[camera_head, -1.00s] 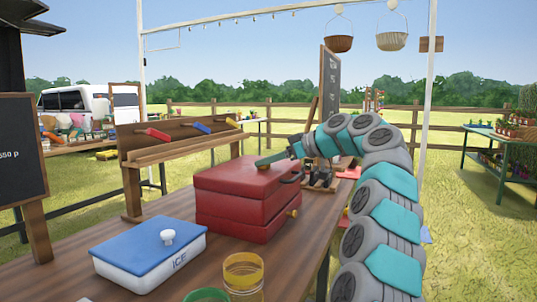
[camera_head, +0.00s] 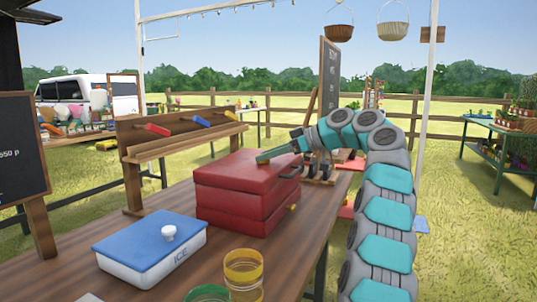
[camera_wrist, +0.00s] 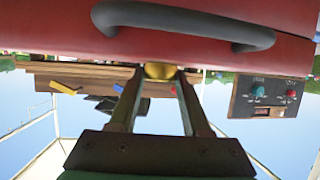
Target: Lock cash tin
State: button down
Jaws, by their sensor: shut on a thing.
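The red cash tin (camera_head: 247,190) stands on the wooden table with its lid down. A dark handle (camera_head: 291,170) is on its right side, and a small gold piece (camera_head: 293,207) shows below it. In the wrist view, which is upside down, the red tin (camera_wrist: 70,42) and its dark handle (camera_wrist: 185,20) fill the top. My gripper (camera_wrist: 160,76) is shut on a rounded gold piece (camera_wrist: 160,70) at the tin's edge. I cannot tell whether this is the same gold piece.
A blue-lidded ice box (camera_head: 150,248) and a yellow-rimmed jar (camera_head: 243,272) stand in front of the tin on the table (camera_head: 70,270). A wooden rack (camera_head: 180,138) with red, blue and yellow pieces is behind. A chalkboard (camera_head: 330,80) stands beyond my arm.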

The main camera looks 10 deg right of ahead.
dwell(0.5)
jog(key=shift+c, duration=1.8)
grip_release()
